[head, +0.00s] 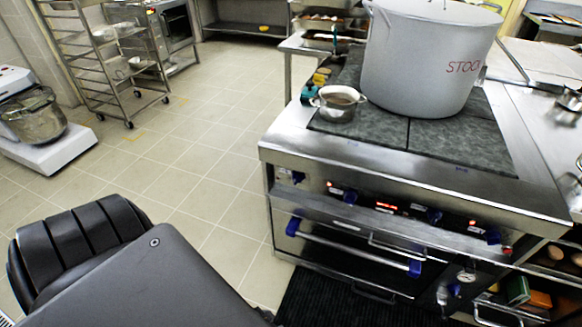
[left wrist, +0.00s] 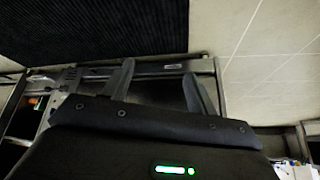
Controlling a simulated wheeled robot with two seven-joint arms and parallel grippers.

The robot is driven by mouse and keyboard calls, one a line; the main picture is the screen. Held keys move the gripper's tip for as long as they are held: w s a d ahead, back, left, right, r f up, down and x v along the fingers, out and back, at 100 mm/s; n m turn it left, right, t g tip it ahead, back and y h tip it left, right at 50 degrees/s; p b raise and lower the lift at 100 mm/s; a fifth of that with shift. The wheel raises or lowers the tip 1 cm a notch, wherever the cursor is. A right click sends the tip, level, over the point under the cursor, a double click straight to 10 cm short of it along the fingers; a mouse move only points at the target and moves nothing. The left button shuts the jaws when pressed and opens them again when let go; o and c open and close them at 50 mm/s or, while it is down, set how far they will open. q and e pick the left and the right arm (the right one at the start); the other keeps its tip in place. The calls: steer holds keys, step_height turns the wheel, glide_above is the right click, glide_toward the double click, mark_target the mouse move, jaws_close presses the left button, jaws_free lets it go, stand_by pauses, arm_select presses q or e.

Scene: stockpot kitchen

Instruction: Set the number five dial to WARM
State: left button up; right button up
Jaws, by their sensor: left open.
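The steel range (head: 400,170) stands at the right in the head view. My right gripper is not in view.
A large pot marked STOCK (head: 425,60) and a small pot (head: 338,103) stand on the range top. An oven handle (head: 350,247) juts out below the dials. A dark mat (head: 330,300) lies before the range. Tiled floor (head: 200,170) is clear to the left.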

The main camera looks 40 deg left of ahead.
arm_select(q)
steer(key=w+a+r+n+t+b, duration=0.1)
steer(key=w+a+r+t+b, duration=0.2)
steer(key=w, duration=0.7)
steer(key=n+t+y+b, duration=0.4)
steer(key=t+y+b, duration=0.15)
steer(key=t, duration=0.25)
glide_toward(295, 182)
steer(key=x, duration=0.9)
steer(key=shift+w+a+r+p, duration=0.1)
steer(key=shift+w+p, duration=0.1)
steer(key=shift+p, duration=0.15)
steer(key=shift+w, duration=0.2)
steer(key=shift+w+a, duration=0.1)
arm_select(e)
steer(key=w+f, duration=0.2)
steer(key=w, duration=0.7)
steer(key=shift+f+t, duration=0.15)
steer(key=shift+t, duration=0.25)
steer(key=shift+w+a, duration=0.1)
arm_select(q)
steer(key=shift+c, duration=0.5)
